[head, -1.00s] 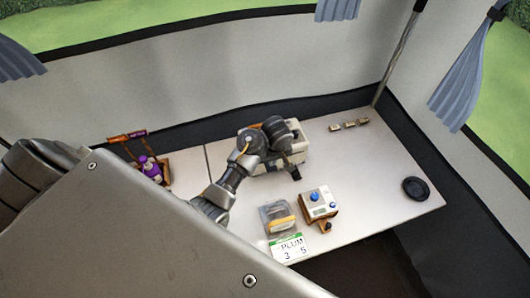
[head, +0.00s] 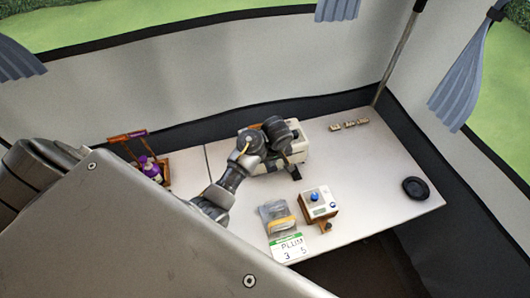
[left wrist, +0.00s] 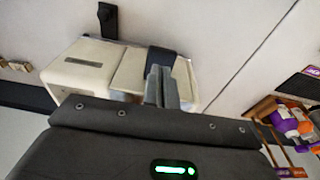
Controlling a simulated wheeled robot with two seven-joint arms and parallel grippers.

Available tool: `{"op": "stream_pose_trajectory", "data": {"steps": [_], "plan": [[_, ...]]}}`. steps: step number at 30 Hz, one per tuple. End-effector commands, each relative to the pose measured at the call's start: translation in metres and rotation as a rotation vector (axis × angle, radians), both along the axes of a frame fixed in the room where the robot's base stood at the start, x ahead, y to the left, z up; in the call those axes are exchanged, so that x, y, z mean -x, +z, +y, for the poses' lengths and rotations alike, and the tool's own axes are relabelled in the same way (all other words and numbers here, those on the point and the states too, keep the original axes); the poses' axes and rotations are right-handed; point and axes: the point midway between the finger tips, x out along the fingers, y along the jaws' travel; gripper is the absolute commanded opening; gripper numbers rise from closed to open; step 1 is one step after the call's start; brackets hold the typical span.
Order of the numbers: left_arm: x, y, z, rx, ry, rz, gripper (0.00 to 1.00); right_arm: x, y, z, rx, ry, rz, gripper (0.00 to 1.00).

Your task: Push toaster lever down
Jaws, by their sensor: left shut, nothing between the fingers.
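The cream toaster (head: 296,153) stands at the back of the white table in the head view, partly hidden under my left arm. Its body also shows in the left wrist view (left wrist: 85,68). A dark upright piece (head: 295,173) stands at its front side and also shows in the left wrist view (left wrist: 107,20); I cannot tell whether it is the lever. My left gripper (left wrist: 160,78) is shut and empty, its fingertips over or against the toaster beside a dark band (left wrist: 161,60). Contact is unclear. My right gripper is not in view.
A box with blue knobs (head: 318,203), a clear package (head: 276,214) and a PLUM sign (head: 290,248) stand in front of the toaster. A black round dish (head: 415,188) and small blocks (head: 349,125) lie to the right. A wooden rack with purple bottles (head: 150,168) is left.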

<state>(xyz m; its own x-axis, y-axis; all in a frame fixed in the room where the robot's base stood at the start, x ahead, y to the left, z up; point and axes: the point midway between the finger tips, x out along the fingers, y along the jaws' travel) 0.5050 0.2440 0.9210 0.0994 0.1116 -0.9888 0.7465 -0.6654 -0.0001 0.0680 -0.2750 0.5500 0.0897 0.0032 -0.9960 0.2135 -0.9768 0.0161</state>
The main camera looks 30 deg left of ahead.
Motion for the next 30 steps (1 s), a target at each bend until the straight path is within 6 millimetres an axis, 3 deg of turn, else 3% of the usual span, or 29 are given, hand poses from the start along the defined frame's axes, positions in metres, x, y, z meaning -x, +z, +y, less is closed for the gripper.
{"op": "stream_pose_trajectory", "data": {"steps": [30], "plan": [[0.0,-0.057,0.0,-0.001,0.0,0.001,0.0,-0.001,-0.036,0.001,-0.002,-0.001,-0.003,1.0]]}}
